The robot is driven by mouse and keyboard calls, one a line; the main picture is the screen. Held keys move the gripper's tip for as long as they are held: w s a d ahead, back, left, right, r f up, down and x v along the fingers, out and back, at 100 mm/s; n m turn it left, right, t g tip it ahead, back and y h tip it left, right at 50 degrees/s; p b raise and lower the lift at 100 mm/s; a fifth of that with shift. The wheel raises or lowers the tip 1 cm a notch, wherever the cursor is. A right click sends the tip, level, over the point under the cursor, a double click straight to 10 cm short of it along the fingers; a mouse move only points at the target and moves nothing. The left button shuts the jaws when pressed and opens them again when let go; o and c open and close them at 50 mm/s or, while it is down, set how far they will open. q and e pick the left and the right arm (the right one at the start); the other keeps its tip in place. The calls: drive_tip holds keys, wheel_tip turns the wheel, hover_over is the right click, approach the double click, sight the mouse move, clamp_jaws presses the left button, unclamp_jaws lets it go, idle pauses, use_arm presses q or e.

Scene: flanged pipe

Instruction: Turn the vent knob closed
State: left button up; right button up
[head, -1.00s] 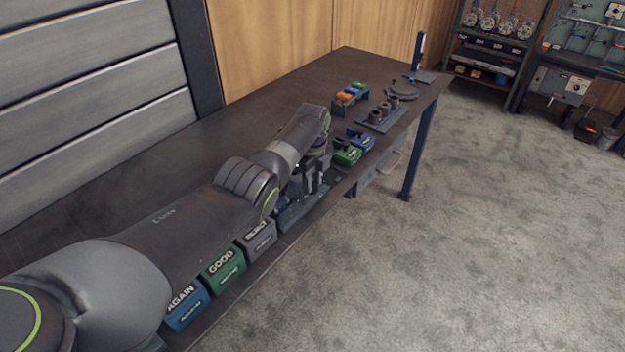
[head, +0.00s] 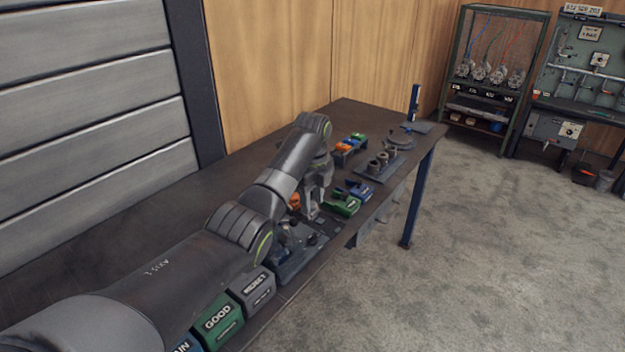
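My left arm reaches in from the left over the bench. My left gripper (head: 312,207) points down above the far end of a dark fixture plate (head: 292,269) at the bench's front edge. Grey fittings and small dark round knobs stand on this plate, partly behind my arm. I cannot tell which one is the vent knob or how it is turned. The fingers are too small and dark to tell whether they are open or shut, or touching anything. A small orange part (head: 295,201) shows beside the gripper. My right gripper is not in view.
REJECT (head: 252,289) and GOOD (head: 217,320) bins stand nearer along the front edge. Beyond the gripper are green (head: 343,207) and blue (head: 361,192) bins, a flange rack (head: 376,168) and a tray of coloured items (head: 349,147). The bench (head: 120,235) is clear behind my arm.

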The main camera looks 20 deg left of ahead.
use_arm(q)
wheel_tip(320, 180, up, 6)
drive_tip(key=shift+r+b, duration=0.2)
drive_tip(key=shift+b, duration=0.25)
